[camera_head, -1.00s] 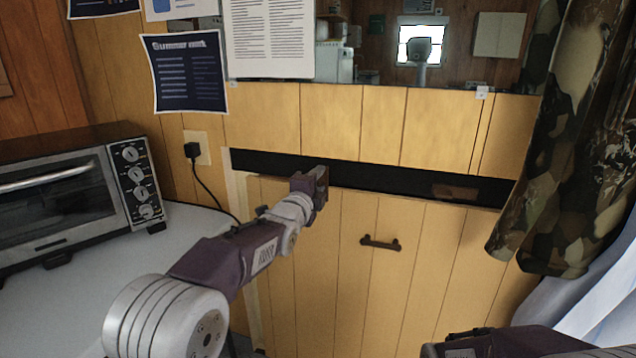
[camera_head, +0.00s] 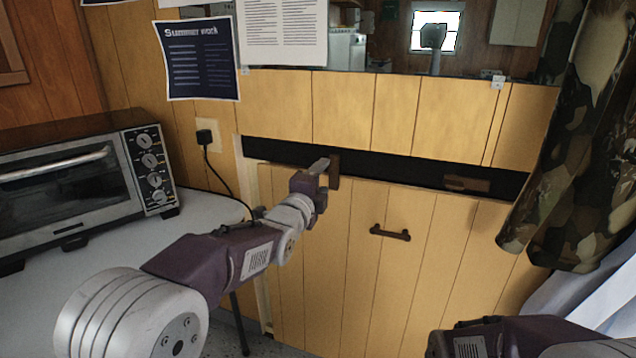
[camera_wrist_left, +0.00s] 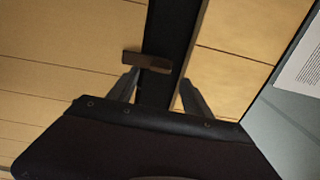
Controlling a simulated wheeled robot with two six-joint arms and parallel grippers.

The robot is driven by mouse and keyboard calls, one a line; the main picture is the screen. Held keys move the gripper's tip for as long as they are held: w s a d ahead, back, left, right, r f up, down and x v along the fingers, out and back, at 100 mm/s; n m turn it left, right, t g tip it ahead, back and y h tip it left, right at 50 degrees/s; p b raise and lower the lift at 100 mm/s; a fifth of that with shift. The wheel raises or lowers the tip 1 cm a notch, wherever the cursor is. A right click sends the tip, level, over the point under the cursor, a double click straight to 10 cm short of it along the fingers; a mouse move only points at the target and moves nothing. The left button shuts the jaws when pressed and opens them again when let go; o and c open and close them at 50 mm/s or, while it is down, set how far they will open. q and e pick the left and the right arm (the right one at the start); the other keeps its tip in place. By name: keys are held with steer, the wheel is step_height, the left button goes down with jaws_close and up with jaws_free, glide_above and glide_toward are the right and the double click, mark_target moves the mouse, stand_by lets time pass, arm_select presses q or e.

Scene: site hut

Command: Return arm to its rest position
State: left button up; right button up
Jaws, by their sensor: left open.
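My left arm reaches in from the left in the head view. Its gripper (camera_head: 322,171) is in front of the wooden wall, near the black strip (camera_head: 410,176). The left wrist view shows its two fingers (camera_wrist_left: 159,82) apart, with nothing clasped between them. A small brown block (camera_head: 335,170) is at the strip, close to the fingertips in the head view. It also shows in the wrist view (camera_wrist_left: 147,61), just beyond the fingers; I cannot tell whether they touch it. Part of my right arm shows at the lower right, with its gripper outside the picture.
A toaster oven (camera_head: 70,185) stands on a pale table (camera_head: 200,222) at the left. A dark handle (camera_head: 390,233) is on the wooden panel below the strip. A second brown block (camera_head: 466,184) is farther right on the strip. A camouflage curtain (camera_head: 575,140) hangs at the right.

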arm_select(q)
steer(key=v, duration=0.3)
steer(key=shift+s, duration=0.1)
